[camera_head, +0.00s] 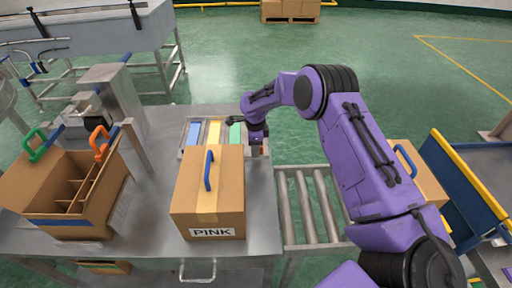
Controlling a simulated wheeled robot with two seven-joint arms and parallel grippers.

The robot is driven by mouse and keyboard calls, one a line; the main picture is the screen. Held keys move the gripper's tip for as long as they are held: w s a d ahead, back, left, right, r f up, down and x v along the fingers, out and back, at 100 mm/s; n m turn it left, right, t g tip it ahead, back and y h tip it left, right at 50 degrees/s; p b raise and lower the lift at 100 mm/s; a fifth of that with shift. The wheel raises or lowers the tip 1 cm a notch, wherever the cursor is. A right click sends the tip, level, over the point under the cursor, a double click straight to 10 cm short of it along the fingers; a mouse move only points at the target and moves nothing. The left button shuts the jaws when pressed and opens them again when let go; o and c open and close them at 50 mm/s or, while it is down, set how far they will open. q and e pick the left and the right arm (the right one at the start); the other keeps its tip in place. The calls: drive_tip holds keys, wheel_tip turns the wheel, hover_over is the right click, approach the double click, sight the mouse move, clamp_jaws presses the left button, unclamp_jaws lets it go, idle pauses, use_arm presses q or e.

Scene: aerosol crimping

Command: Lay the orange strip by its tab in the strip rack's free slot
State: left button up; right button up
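The strip rack (184,137) lies on the steel table behind the closed box. A blue strip (194,134), a yellow strip (214,132) and a green strip (235,133) lie side by side in it. My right gripper (257,148) points down at the rack's right end, beside the green strip. A small reddish-orange patch shows at its fingers; I cannot tell whether this is the orange strip or its tab. The fingers are too small and hidden to show whether they are shut. The rack's right end is partly covered by the gripper. My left gripper is not in view.
A closed cardboard box (222,195) marked PINK, with a blue handle, stands in front of the rack. An open divided carton (70,218) stands at left, near green (36,146) and orange (100,143) handles. A roller conveyor (308,205) lies right, partly behind my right arm.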

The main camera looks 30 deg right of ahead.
wheel_tip(320, 180, up, 12)
drive_tip(key=b, duration=0.1)
drive_tip(key=shift+s+a, duration=0.1)
